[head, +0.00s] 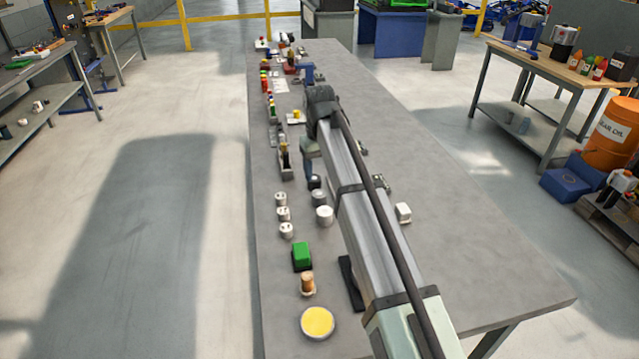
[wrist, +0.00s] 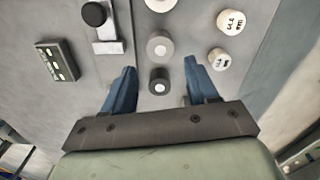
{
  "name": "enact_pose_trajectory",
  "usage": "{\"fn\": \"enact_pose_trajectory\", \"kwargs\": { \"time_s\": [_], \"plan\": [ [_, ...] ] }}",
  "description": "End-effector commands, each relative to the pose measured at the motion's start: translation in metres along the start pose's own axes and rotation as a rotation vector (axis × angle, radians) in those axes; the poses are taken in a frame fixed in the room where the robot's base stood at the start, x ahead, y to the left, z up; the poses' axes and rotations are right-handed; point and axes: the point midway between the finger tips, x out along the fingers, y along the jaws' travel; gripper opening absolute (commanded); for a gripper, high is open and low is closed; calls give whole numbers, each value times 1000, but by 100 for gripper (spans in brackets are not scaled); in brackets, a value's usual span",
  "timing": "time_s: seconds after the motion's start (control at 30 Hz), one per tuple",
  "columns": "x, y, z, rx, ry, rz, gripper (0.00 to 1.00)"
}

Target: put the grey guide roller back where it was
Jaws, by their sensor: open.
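A grey guide roller (head: 318,197) stands on the bench in a short row, between a larger white roller (head: 324,215) and a dark roller (head: 314,182). In the wrist view the grey roller (wrist: 160,45) is just beyond the fingertips, with the dark roller (wrist: 159,80) nearer, appearing between the two blue fingers. The white roller (wrist: 160,4) is cut by the top edge. My gripper (wrist: 160,66) is open, and nothing is visibly held. In the head view my arm covers most of it; a blue finger of my gripper (head: 309,180) shows beside the dark roller.
Several labelled white cylinders (head: 284,214) stand left of the rollers, near the bench's left edge. A green block (head: 301,254), a wooden spool (head: 307,284) and a yellow-topped dish (head: 318,321) are nearer. A dark device (wrist: 57,60) lies left in the wrist view.

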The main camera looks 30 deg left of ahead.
Motion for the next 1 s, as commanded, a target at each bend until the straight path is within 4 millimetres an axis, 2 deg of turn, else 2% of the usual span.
{"fn": "enact_pose_trajectory", "kwargs": {
  "time_s": [0.1,0.3,0.73,0.87,0.97,1.0],
  "plan": [
    [-16,0,-1,0,2,0,58],
    [-28,0,0,0,0,0,58],
    [-28,4,0,5,4,0,58],
    [-20,31,-5,40,40,2,58],
    [-8,72,-10,93,96,6,58],
    [-3,91,-12,118,124,9,58]
  ]
}}
